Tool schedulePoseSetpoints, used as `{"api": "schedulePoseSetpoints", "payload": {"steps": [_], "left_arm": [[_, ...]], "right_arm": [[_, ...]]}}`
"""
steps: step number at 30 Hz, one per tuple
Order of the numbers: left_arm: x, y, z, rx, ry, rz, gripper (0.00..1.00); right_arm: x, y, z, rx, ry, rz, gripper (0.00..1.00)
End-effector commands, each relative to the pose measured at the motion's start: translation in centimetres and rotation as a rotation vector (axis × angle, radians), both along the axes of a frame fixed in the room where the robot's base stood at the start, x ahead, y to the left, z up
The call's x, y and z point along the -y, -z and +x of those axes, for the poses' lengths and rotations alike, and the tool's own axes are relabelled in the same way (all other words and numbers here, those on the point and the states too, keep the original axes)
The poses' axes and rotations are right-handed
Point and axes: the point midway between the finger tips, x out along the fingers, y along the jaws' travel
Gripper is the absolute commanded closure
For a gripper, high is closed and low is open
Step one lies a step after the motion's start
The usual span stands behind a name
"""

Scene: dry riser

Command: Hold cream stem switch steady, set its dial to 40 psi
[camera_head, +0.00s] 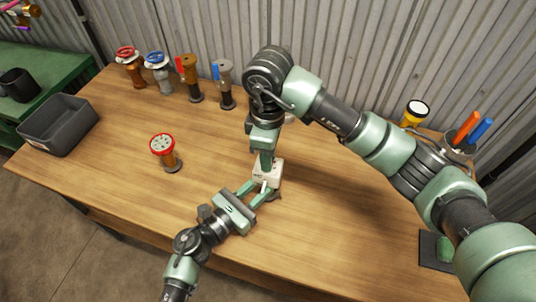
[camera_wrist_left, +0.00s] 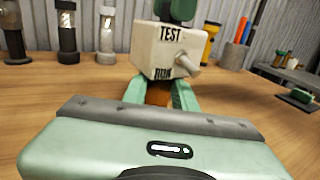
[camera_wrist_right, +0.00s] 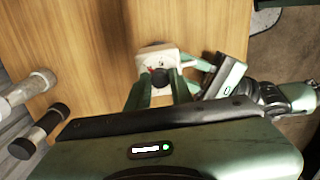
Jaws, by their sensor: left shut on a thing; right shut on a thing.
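The cream stem switch (camera_head: 269,171) stands on the wooden table near the middle. In the left wrist view its cream box (camera_wrist_left: 158,50) shows the words TEST and RUN and a small lever on its right side. My left gripper (camera_head: 262,192) is shut around the brown stem below the box (camera_wrist_left: 158,93). My right gripper (camera_head: 266,160) comes from above and is shut on the dark dial knob (camera_wrist_right: 160,76) on top. In the right wrist view the pale dial face shows a red mark beside the knob. The dial's setting is too small to read.
A red-rimmed valve (camera_head: 163,150) stands left of the switch. Several valves (camera_head: 159,72) line the back edge. A grey bin (camera_head: 58,126) is at the left; a yellow flashlight (camera_head: 414,113) and a tool holder (camera_head: 461,140) are at the right. The front-left table is clear.

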Motion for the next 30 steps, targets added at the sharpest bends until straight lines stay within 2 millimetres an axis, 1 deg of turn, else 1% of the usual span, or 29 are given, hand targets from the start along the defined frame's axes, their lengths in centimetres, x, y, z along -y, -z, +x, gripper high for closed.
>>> {"api": "schedulePoseSetpoints", "payload": {"steps": [1, 3, 14, 20, 25, 30], "left_arm": [[-0.04, 0.21, -0.09, -0.004, 0.0, 0.003, 1.0], [-0.05, 0.22, -0.08, -0.004, 0.0, 0.003, 1.0], [-0.05, 0.2, -0.06, -0.004, -0.001, 0.002, 1.0], [-0.06, 0.2, -0.06, -0.004, -0.001, 0.002, 1.0], [-0.06, 0.19, -0.05, -0.004, -0.001, 0.002, 1.0], [-0.06, 0.19, -0.04, -0.004, -0.001, 0.002, 1.0]], "right_arm": [[0.01, -0.18, 0.13, 0.004, 0.001, 0.001, 0.73], [0.01, -0.15, 0.11, 0.003, 0.0, 0.001, 0.56], [-0.01, -0.05, 0.06, 0.003, -0.007, -0.001, 0.56], [-0.13, -0.24, 0.22, 0.012, -0.067, -0.002, 0.56], [0.23, -0.16, 0.25, 0.007, -0.167, -0.007, 0.56], [0.04, -0.02, 0.05, 0.0, -0.406, 0.0, 0.56]]}}
